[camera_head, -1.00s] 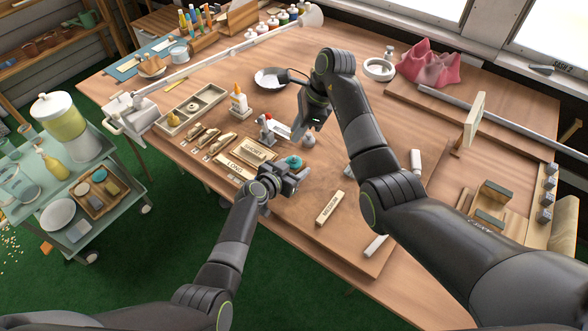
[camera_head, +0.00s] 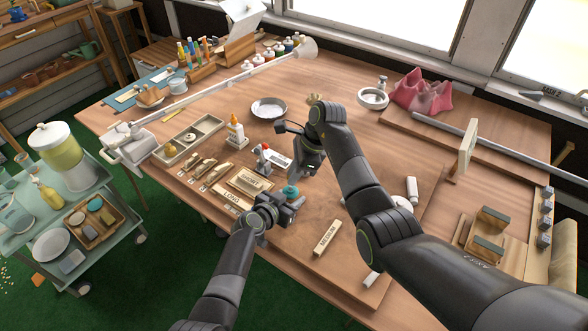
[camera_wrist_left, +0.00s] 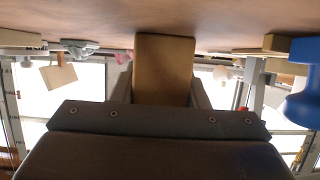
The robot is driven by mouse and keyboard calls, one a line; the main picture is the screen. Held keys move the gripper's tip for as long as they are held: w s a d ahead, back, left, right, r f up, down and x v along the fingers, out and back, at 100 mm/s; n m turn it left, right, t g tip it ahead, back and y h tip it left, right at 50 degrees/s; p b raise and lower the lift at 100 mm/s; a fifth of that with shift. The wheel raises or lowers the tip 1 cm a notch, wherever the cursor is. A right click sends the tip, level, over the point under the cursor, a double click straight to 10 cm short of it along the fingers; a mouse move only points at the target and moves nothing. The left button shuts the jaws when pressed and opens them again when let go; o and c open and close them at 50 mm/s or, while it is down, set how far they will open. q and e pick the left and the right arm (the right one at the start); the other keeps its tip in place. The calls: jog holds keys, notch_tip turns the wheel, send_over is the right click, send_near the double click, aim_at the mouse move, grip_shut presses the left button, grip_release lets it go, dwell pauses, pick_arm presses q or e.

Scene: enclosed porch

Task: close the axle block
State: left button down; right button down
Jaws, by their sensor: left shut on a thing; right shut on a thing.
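My left gripper (camera_head: 290,211) is low over the work board near the table's front. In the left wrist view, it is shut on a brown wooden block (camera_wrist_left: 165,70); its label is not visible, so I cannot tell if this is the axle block. A teal round-topped thing (camera_head: 290,191) stands just behind the left gripper. My right gripper (camera_head: 309,168) is low over the board, behind and slightly right of the teal thing. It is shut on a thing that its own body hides. A small red-and-white device (camera_head: 266,153) is left of the right gripper.
Wooden trays marked SHORT (camera_head: 250,181) and LONG (camera_head: 232,198) lie left of the grippers. A block marked MEDIUM (camera_head: 327,238) lies to the right. The board between MEDIUM and the left gripper is clear.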

dwell(0.4)
jog(key=shift+f, duration=0.9)
jog(key=shift+f, duration=0.55)
jog(key=m+t, duration=0.1)
jog(key=m, duration=0.2)
jog(key=shift+s, duration=0.15)
jog(key=c, duration=1.3)
grip_release()
